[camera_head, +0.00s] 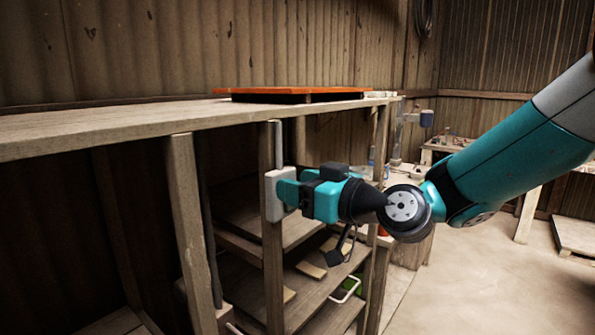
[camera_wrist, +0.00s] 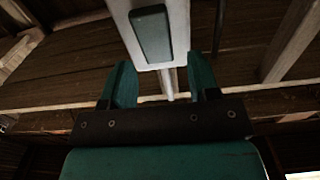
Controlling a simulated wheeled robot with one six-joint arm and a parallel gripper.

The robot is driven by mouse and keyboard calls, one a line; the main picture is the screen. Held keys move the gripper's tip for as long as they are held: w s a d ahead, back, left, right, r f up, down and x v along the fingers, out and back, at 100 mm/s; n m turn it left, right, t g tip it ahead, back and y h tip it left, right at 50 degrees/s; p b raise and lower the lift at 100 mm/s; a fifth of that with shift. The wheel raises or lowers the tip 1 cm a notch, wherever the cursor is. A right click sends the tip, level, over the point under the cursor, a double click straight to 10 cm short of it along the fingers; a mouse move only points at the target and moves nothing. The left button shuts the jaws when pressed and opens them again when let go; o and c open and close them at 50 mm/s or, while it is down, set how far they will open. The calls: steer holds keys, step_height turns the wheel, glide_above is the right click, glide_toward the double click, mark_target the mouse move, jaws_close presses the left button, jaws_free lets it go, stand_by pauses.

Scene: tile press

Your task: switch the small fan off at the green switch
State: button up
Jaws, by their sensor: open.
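The green switch (camera_wrist: 153,35) is a dark green rocker on a white box (camera_wrist: 182,30) in the upper middle of the wrist view. In the head view, the white box (camera_head: 272,208) sits on a wooden post below the bench top, and my gripper hides the rocker. My gripper (camera_head: 284,192) reaches in from the right, with its fingers right at the box. In the wrist view, its teal fingers stand apart and empty, one to each side of the box's lower end; I cannot tell whether they touch it. I cannot make out the fan.
A wooden bench (camera_head: 110,124) runs across the left, with an orange-topped flat item (camera_head: 300,94) on it. Shelves (camera_head: 320,290) with boards and a green item lie below, behind the post. Another table (camera_head: 465,147) stands at the back right.

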steer(key=shift+w+a, duration=0.2)
steer(key=shift+a, duration=0.1)
steer(key=c, duration=0.9)
steer(key=t+y+b, duration=0.1)
steer(key=b, duration=0.7)
steer(key=f+t+y+b, duration=0.1)
steer(key=b, duration=0.7)
steer(key=shift+s+d+f+y, duration=0.2)
steer(key=shift+d+y, duration=0.1)
steer(key=shift+y, duration=0.1)
steer(key=shift+r, duration=0.25)
